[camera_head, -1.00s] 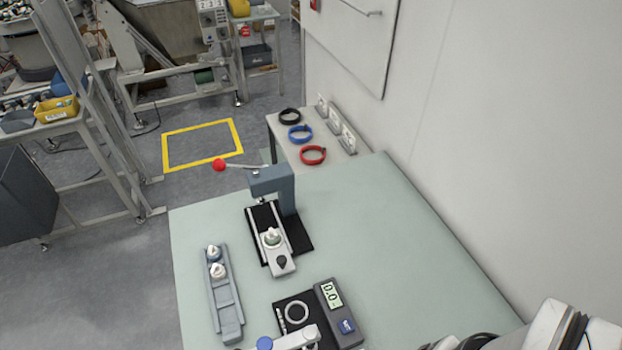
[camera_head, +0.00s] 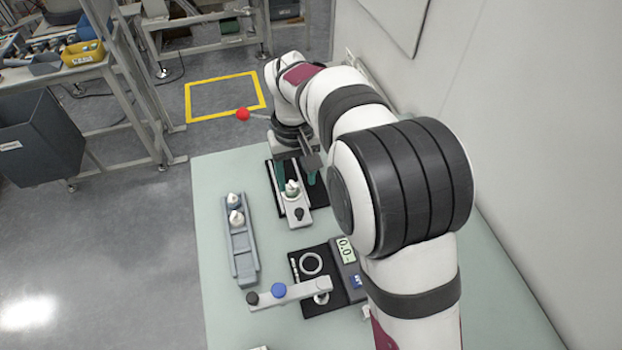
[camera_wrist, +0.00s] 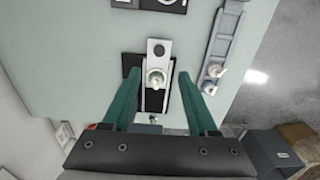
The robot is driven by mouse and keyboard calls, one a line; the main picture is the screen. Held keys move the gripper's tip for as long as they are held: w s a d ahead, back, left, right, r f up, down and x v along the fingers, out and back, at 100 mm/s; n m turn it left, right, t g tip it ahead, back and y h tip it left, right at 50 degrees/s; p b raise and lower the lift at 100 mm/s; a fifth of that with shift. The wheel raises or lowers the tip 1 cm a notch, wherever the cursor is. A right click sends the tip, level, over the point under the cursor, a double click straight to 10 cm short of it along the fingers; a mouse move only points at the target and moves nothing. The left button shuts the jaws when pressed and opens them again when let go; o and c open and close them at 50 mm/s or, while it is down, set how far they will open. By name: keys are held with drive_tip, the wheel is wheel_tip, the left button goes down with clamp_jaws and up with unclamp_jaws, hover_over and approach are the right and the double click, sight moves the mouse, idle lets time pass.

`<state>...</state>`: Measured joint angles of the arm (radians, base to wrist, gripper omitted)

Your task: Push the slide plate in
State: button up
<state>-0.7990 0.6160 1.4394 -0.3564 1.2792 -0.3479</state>
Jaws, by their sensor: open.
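The slide plate (camera_head: 293,205) is a light grey strip with a dark round mark at its outer end. It sticks out from the press (camera_head: 291,143) toward the front of the table. A white cap part (camera_head: 291,188) sits on it; in the wrist view the part (camera_wrist: 156,78) also shows on the plate (camera_wrist: 152,100). My gripper (camera_head: 296,180) is open, with green fingers pointing down. In the wrist view the gripper (camera_wrist: 158,76) has one finger on each side of the plate, apart from it. My arm hides much of the press.
A grey tray (camera_head: 246,264) with two white parts stands left of the press. In front are a scale (camera_head: 347,262), a white ring (camera_head: 311,263) on a black mat, and a bar with a blue knob (camera_head: 278,290). The red lever ball (camera_head: 242,114) is up at the back left.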

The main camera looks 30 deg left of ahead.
sight(299, 211)
wheel_tip(299, 211, down, 11)
drive_tip(key=shift+f, duration=0.1)
clamp_jaws()
idle(0.3)
idle(1.1)
